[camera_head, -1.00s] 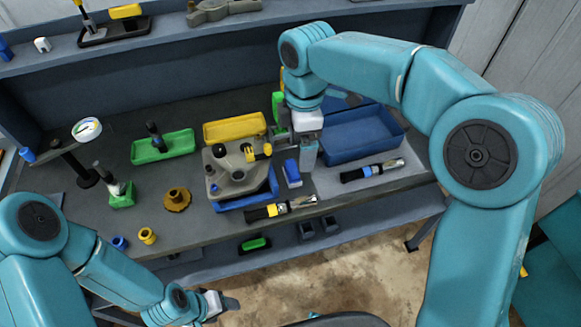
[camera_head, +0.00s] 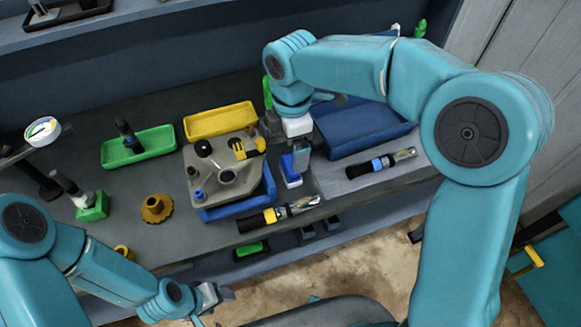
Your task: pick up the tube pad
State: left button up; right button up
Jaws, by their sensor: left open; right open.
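I cannot tell for certain which object is the tube pad. A small blue block (camera_head: 290,171) stands upright on the bench, just right of the grey pump-like housing. My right gripper (camera_head: 297,157) points down right at this block. It is open, its fingers partly hide the block, and I cannot tell whether they touch it. My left gripper (camera_head: 213,297) is open and empty, low in front of the bench edge.
The grey housing (camera_head: 222,172) sits in a blue tray (camera_head: 240,206). A yellow tray (camera_head: 220,121), a green tray (camera_head: 140,147) and a large blue bin (camera_head: 362,128) stand around it. Two black-handled tools, one yellow-banded (camera_head: 279,214) and one blue-banded (camera_head: 381,163), lie nearby.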

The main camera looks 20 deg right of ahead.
aim_at(291, 164)
jog(key=f, duration=0.4)
jog(key=shift+w+a+f, duration=0.15)
jog(key=shift+w+f, duration=0.05)
jog(key=shift+f, duration=0.1)
jog(key=shift+s+f, duration=0.1)
jog(key=shift+s, duration=0.15)
jog(key=shift+f, duration=0.35)
jog(key=f, duration=0.2)
jog(key=w+f+p, duration=0.1)
jog(key=f, duration=0.1)
jog(key=shift+f, duration=0.1)
jog(key=shift+s+f, duration=0.1)
jog(key=shift+f, duration=0.1)
jog(key=shift+s+r, duration=0.1)
jog(key=shift+s, duration=0.05)
jog(key=shift+w, duration=0.25)
jog(key=c, duration=1.1)
jog(key=shift+s, duration=0.2)
